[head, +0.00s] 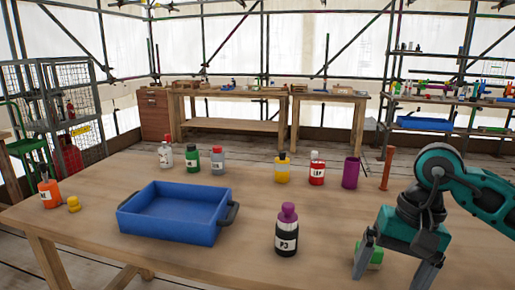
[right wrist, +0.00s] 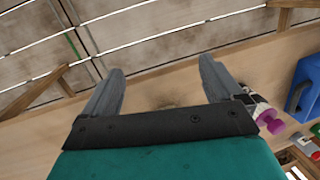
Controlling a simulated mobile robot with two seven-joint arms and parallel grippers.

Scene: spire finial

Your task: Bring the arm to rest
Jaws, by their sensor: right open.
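My right gripper (head: 393,275) hangs over the right front of the wooden table (head: 130,185), fingers pointing down. In the right wrist view its two fingers (right wrist: 163,75) are spread wide with nothing held between them. The same bottle shows at the right of the wrist view (right wrist: 271,121). My left gripper is not in view.
A blue tray (head: 172,237) with dark handles looks empty. Behind it stand several bottles, including a yellow one (head: 282,170) and a red one (head: 317,170), plus a purple cup (head: 351,172). An orange bottle (head: 49,191) stands far left.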

